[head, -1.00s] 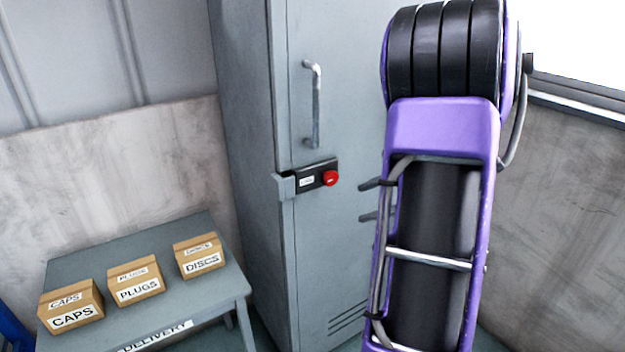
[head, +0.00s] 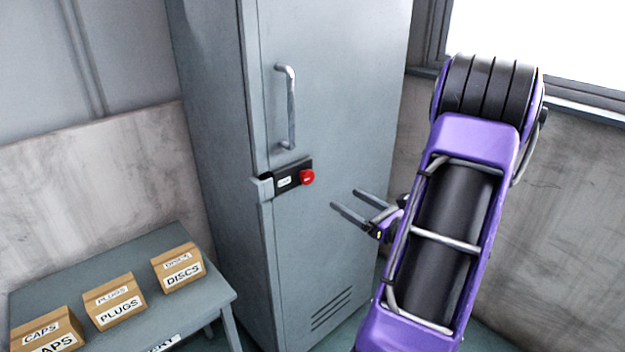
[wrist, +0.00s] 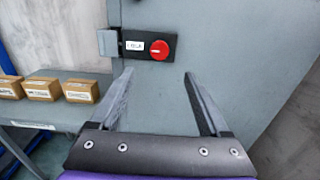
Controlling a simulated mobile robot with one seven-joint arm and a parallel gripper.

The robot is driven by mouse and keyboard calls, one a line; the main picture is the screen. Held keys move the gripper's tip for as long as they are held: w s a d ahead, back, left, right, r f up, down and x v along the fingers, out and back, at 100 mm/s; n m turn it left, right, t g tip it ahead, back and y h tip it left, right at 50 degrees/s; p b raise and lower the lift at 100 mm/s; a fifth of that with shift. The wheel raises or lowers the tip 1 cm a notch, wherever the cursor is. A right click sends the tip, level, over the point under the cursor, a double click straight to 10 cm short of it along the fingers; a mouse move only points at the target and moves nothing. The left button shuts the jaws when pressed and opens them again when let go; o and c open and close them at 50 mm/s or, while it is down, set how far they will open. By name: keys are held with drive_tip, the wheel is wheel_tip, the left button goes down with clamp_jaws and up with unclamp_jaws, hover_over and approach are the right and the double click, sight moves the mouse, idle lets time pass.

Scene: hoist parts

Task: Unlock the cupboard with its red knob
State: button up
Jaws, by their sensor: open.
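The grey cupboard (head: 340,120) stands upright with its door closed and a vertical bar handle (head: 290,105) on the door. Below the handle, a black lock plate with a small white label carries the red knob (head: 307,177). The knob also shows in the wrist view (wrist: 159,50), with a pale horizontal mark on its face. A grey latch block (head: 262,188) sits at the left end of the plate, at the door's edge. My gripper (head: 348,201) is open and empty, to the right of and slightly below the knob, apart from it. In the wrist view the knob lies beyond the fingertips (wrist: 158,72), between them.
A grey table (head: 90,262) at the lower left bears three cardboard boxes labelled CAPS (head: 45,335), PLUGS (head: 115,302) and DISCS (head: 178,268). A window (head: 540,40) is at the upper right. The space before the cupboard door is clear apart from my arm.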

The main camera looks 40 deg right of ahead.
sight(309, 177)
drive_tip(key=w, duration=0.8)
drive_tip(key=w+a, duration=0.1)
drive_tip(key=w, duration=0.4)
drive_tip(key=shift+p, duration=0.3)
clamp_jaws()
